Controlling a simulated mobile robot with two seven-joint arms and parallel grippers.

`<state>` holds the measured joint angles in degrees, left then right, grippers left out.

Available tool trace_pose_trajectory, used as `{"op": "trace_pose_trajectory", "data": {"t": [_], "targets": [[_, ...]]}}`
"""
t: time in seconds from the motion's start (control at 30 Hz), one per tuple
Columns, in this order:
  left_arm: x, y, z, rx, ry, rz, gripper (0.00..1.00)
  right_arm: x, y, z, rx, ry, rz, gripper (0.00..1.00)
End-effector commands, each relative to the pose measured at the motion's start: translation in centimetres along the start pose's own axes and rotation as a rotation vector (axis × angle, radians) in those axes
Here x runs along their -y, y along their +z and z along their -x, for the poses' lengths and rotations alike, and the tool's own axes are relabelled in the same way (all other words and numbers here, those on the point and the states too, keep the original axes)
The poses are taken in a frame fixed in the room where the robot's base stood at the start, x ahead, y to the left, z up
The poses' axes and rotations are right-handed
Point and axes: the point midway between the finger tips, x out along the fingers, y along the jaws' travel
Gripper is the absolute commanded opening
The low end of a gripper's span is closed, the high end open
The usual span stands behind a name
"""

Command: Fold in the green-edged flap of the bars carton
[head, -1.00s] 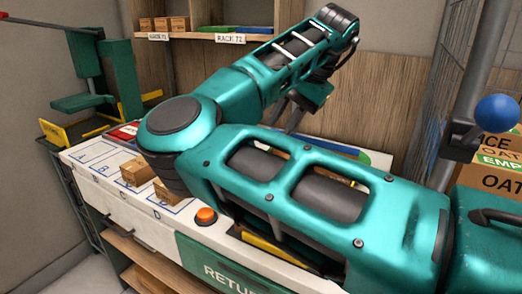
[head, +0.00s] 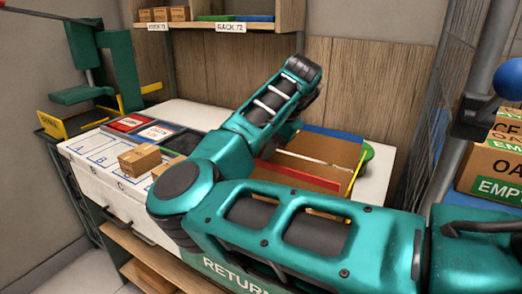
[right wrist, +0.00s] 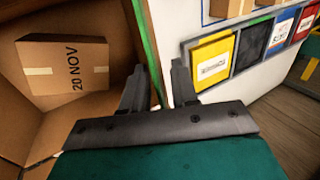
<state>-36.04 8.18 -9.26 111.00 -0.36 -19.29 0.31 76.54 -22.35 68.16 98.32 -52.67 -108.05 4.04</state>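The bars carton (head: 325,148) stands open on the white counter in the head view. Its flaps with red, blue and yellow edges show there; my right arm covers its left side. In the right wrist view, the green-edged flap (right wrist: 143,45) stands along the carton's side, its edge running down between my fingers. A brown box marked "20 NOV" (right wrist: 62,72) lies inside the carton. My right gripper (right wrist: 158,85) is open, one finger on each side of the green edge; contact cannot be told. My left gripper is not in view.
Small brown boxes (head: 140,158) sit on the counter's marked grid. Colored trays (head: 125,123) lie behind it, and a yellow tray (right wrist: 212,60) shows near the flap. A shelf (head: 215,27) is at the back. Stacked cartons (head: 492,165) stand at the right.

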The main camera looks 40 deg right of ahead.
Motion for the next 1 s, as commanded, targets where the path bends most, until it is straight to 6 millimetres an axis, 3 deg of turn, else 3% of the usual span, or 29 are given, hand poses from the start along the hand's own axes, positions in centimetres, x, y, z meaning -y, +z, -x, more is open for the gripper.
{"op": "trace_pose_trajectory", "data": {"t": [0.3,0.6,1.0], "targets": [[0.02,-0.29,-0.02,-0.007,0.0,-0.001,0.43,0.02,0.0,-0.24,-0.001,0.0,0.001,0.28],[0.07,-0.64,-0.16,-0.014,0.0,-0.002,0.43,0.02,-0.01,-0.2,-0.001,0.0,0.001,0.0],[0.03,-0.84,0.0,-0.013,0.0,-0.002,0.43,-0.09,-0.01,-0.14,0.001,-0.031,-0.001,0.0]]}}
